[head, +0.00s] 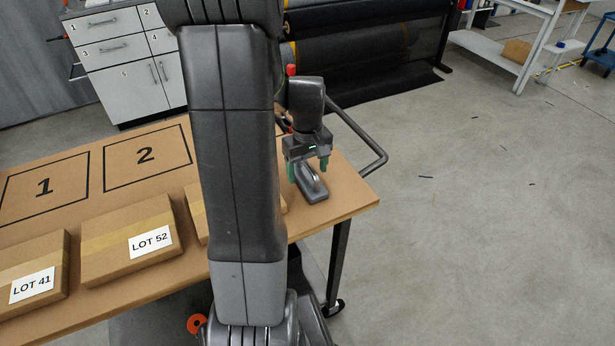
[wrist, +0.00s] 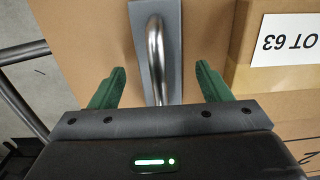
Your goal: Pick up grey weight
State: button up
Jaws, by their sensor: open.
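The grey weight (head: 313,187) is a flat grey block with a curved metal handle, lying on the brown table near its right end. In the wrist view the weight's grey base (wrist: 172,30) and shiny handle (wrist: 155,50) show between the green fingers. My gripper (head: 309,169) is over the weight, pointing down. In the wrist view my gripper (wrist: 160,82) is open, with one finger on each side of the handle and gaps on both sides. Part of the weight is hidden behind the gripper body.
The table (head: 352,192) also holds boxes marked LOT 41 (head: 35,275) and LOT 52 (head: 128,240). A LOT 63 box (wrist: 285,60) stands close beside the right finger in the wrist view. Outlined squares 1 (head: 62,189) and 2 (head: 170,158) are empty.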

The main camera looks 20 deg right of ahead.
jog(key=shift+f, duration=1.05)
grip_shut()
jog(key=shift+r, duration=0.1)
